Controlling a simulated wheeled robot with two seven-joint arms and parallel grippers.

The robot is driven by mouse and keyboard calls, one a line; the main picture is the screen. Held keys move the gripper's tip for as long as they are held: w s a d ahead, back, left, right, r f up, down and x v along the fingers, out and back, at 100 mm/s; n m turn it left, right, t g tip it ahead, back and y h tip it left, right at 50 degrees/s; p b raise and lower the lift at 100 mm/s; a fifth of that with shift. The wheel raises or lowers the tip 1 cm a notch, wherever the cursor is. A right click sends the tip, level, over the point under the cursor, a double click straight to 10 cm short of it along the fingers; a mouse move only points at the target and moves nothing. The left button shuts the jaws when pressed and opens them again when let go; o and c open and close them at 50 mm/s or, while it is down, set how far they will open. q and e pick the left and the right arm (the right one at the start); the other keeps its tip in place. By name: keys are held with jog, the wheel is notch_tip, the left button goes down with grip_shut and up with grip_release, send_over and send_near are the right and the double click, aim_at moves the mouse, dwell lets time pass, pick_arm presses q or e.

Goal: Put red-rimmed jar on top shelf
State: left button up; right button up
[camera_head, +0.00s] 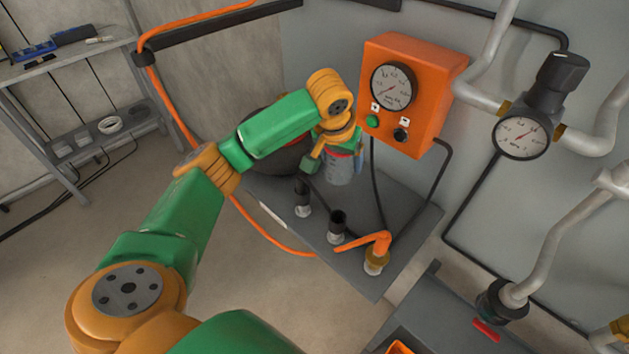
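A jar (339,168) with a greyish, see-through body and a red rim stands on the grey tank-top plate (405,228), below the orange gauge box. My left gripper (334,160) reaches over it from above. One green finger shows on each side of the jar near its rim. Whether the fingers press on the jar cannot be told. The wrist hides part of the jar's top. A grey shelf unit stands at the left, and its top shelf (75,62) holds tools. My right gripper is not in view.
The orange gauge box (428,92) stands close right of my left gripper. Black-topped fittings (303,197) and an orange-handled valve (376,254) rise from the plate in front of the jar. The lower shelf (125,122) holds white rings. An orange hose hangs between shelf and plate.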

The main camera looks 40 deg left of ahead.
pick_arm(q)
jog(key=f, duration=1.1)
jog(key=shift+a, duration=0.35)
jog(key=o, duration=0.9)
jog(key=shift+f, duration=0.15)
jog(key=o, duration=0.3)
jog(key=shift+o, duration=0.2)
